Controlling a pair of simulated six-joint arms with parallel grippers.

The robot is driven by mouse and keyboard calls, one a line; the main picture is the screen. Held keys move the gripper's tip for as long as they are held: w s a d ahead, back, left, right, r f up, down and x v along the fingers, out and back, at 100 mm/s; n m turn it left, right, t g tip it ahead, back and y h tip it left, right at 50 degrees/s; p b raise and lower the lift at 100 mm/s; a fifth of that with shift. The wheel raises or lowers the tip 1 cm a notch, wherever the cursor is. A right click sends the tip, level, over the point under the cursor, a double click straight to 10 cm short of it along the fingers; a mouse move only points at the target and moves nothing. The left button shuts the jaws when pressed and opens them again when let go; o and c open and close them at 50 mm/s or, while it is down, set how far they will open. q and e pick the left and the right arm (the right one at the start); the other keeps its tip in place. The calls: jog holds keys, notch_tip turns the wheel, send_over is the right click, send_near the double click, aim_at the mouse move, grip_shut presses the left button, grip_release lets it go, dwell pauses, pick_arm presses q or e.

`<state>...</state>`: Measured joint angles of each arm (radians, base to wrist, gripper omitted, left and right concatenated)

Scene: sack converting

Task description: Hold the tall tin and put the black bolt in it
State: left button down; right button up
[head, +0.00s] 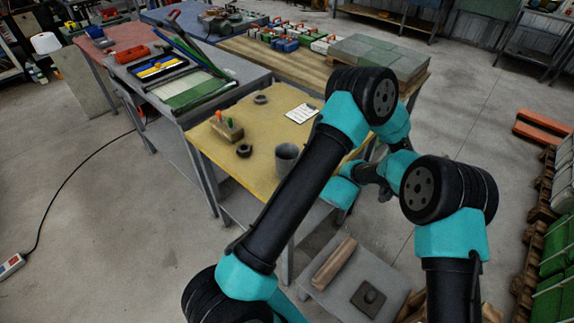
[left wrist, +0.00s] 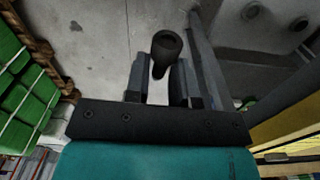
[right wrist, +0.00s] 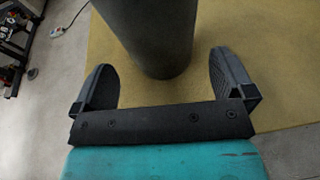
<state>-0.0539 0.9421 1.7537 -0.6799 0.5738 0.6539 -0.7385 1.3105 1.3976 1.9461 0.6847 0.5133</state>
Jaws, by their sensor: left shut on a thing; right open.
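The tall tin (head: 287,155), a grey open-topped cylinder, stands upright on the yellow tabletop, partly covered by my arm in the head view. In the right wrist view the tin (right wrist: 155,35) fills the top centre. My right gripper (right wrist: 163,68) is open, with one finger to each side of the tin's lower part and gaps visible. The black bolt (left wrist: 165,45) shows in the left wrist view. My left gripper (left wrist: 160,80) is shut on it, and its thick end sticks out beyond the fingers. Both gripper tips are hidden or unclear in the head view.
A low platform (head: 330,291) holds a wooden beam and a dark block.

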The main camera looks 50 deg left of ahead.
jog(key=shift+x, duration=2.55)
jog(key=c, duration=0.5)
jog(key=shift+c, duration=0.2)
pick_arm(q)
jog(key=shift+a+r, duration=0.25)
jog(key=shift+r, duration=0.1)
jog(key=s+a+r+m, duration=0.2)
jog(key=a+r, duration=0.8)
jog(key=r, duration=0.5)
jog(key=s+a+r+n, duration=0.1)
jog(key=s+a+r, duration=0.3)
jog(key=s+a, duration=0.5)
jog(key=s+a+r+n, duration=0.1)
jog(key=s+a+r, duration=0.3)
jog(key=s+a, duration=0.5)
jog(key=shift+s+a, duration=0.15)
jog(key=shift+a, duration=0.35)
